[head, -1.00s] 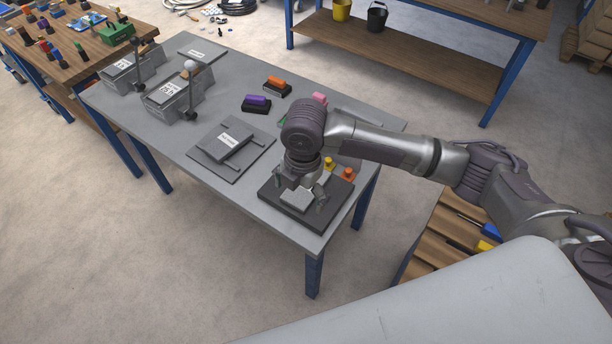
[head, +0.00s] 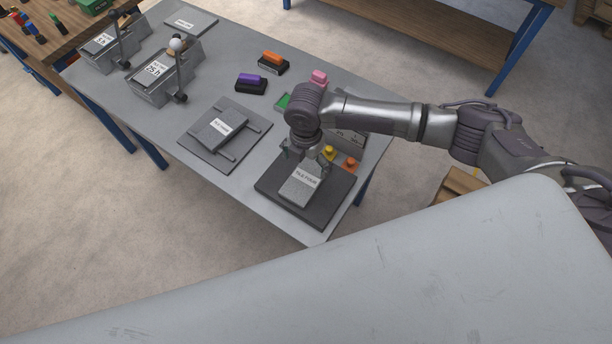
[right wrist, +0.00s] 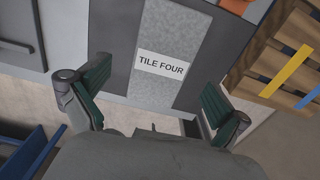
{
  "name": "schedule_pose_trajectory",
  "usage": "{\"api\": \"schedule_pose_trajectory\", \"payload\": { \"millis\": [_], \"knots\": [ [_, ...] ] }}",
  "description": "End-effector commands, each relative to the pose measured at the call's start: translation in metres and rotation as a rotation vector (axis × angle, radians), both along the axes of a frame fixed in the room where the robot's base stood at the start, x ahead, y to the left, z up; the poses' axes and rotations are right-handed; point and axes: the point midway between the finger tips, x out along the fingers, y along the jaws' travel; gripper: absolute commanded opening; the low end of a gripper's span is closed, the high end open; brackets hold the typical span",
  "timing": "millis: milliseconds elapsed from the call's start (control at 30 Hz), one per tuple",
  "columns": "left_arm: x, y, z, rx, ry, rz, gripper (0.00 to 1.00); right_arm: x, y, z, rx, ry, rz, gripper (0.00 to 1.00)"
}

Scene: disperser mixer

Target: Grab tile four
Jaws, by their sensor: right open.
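Tile four is a light grey slab with a white label reading "TILE FOUR" (head: 297,190). It lies on a dark grey plate (head: 322,211) near the front right of the grey table. Tile four (right wrist: 172,40) also shows in the right wrist view, ahead of and between the fingers. My right gripper (head: 308,157) is above the far end of the tile in the head view. In the right wrist view my right gripper (right wrist: 152,98) is open, with green finger pads apart and nothing between them. My left gripper is out of view.
Two levered devices (head: 160,80) stand at the table's far left. Purple (head: 250,78), orange (head: 273,56) and pink (head: 320,76) blocks sit behind. Small yellow and orange pieces (head: 349,162) are close right of my gripper.

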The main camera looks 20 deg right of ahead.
Motion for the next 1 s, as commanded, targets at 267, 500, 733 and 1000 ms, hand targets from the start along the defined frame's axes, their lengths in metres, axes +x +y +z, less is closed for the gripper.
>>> {"api": "schedule_pose_trajectory", "payload": {
  "millis": [267,500,733,1000],
  "knots": [
    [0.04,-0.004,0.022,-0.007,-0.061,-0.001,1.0,-0.009,0.002,-0.034,0.0,0.004,0.001,1.0],
    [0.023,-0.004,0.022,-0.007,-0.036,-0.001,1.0,-0.008,0.002,-0.052,0.001,0.001,0.0,1.0],
    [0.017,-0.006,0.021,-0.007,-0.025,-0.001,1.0,-0.008,0.002,-0.052,0.001,0.001,0.001,0.88],
    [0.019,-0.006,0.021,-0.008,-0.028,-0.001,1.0,-0.008,0.002,-0.052,0.0,0.001,0.001,0.43]
  ]
}}
